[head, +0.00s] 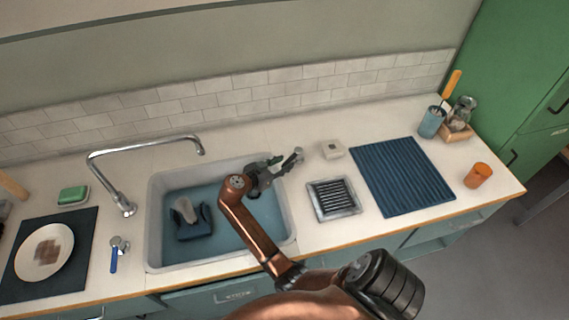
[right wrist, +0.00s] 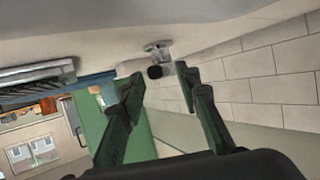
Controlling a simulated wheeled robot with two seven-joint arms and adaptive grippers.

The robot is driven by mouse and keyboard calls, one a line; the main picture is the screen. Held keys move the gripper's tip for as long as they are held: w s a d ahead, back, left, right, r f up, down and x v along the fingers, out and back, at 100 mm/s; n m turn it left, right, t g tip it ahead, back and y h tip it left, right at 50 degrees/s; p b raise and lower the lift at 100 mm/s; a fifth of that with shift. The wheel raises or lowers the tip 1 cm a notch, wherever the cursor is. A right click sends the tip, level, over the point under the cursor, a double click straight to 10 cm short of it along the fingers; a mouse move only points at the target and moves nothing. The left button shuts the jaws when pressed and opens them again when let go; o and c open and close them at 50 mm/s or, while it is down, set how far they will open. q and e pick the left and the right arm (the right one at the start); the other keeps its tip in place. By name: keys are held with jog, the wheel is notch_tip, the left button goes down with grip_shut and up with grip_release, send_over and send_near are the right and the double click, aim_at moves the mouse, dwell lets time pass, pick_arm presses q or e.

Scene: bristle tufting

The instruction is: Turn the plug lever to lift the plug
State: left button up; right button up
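A small grey upright piece (head: 298,151), which looks like the plug lever, stands on the counter by the sink's back right corner. In the right wrist view a grey metal mount with a dark round end (right wrist: 155,71) lies ahead, beyond the fingertips. My right gripper (head: 282,163) is open over the sink's right rim, its fingers pointing at the lever. In the right wrist view the right gripper (right wrist: 160,85) has its fingers apart with nothing between them; I cannot tell whether either touches the lever. The sink (head: 158,245) holds bluish water. The plug cannot be made out. My left gripper is out of view.
A dark blue holder (head: 193,229) with a grey item sits in the sink. A tap (head: 125,203) and a blue-handled lever (head: 114,259) stand left.

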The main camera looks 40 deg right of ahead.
jog(key=v, duration=1.2)
